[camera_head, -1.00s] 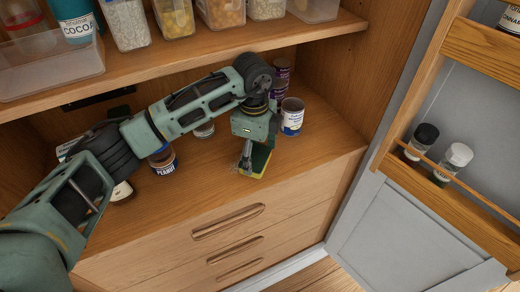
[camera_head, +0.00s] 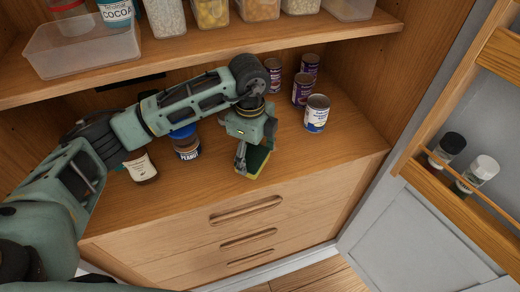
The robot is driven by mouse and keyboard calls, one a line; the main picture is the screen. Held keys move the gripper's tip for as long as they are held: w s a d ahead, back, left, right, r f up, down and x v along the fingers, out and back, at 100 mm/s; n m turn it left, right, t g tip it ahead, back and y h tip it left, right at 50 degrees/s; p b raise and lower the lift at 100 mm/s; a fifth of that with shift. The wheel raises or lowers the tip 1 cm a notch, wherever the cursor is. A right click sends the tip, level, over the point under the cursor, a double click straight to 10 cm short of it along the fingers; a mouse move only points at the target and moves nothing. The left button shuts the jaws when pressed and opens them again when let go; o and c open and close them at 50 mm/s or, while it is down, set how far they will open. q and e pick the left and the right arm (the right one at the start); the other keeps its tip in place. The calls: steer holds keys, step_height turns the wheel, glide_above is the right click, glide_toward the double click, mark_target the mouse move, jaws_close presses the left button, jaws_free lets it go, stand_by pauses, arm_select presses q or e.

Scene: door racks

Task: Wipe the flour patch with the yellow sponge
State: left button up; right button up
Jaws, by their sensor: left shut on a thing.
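The sponge (camera_head: 257,161), yellow with a dark green face, is held tilted in my left gripper (camera_head: 243,158), close over the wooden shelf (camera_head: 320,153) near its front edge. My left gripper points down and is shut on the sponge. I cannot tell whether the sponge touches the shelf. No flour patch can be made out; the gripper and arm cover part of the shelf. My right gripper is not in view.
A white-labelled can (camera_head: 316,114) and several purple cans (camera_head: 302,88) stand right of and behind the gripper. A peanut butter jar (camera_head: 187,150) and a cream-labelled jar (camera_head: 140,167) stand left. The upper shelf (camera_head: 200,62) overhangs. An open door rack (camera_head: 460,195) is at right.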

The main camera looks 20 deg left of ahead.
mark_target(261, 148)
arm_select(q)
steer(key=shift+o, duration=0.2)
steer(key=shift+w+a+b, duration=0.35)
steer(key=shift+w+a, duration=0.1)
steer(key=shift+a, duration=0.25)
steer(key=shift+w, duration=0.4)
steer(key=shift+c, duration=0.2)
steer(key=shift+w+d+b, duration=0.25)
steer(key=shift+w+d, duration=0.3)
steer(key=shift+d, duration=0.3)
steer(key=shift+w+d+b, duration=0.25)
steer(key=shift+w+d, duration=0.3)
steer(key=shift+d, duration=0.25)
steer(key=shift+o, duration=0.2)
steer(key=shift+w+d+f+b, duration=0.1)
steer(key=shift+w+d+b, duration=0.3)
steer(key=shift+d, duration=0.3)
steer(key=shift+w+d+f+b, duration=0.1)
steer(key=shift+w+d+b, duration=0.1)
steer(key=shift+w+d, duration=0.35)
steer(key=shift+w+d+r+b, duration=0.1)
steer(key=shift+w+d+b, duration=0.1)
steer(key=shift+w+d, duration=0.35)
steer(key=shift+w+d+f+b, duration=0.1)
steer(key=shift+w+d+b, duration=0.2)
steer(key=shift+d, duration=0.55)
steer(key=shift+w+d+r+b, duration=0.15)
steer(key=shift+w+d, duration=0.25)
steer(key=shift+d, duration=0.3)
steer(key=shift+c, duration=0.2)
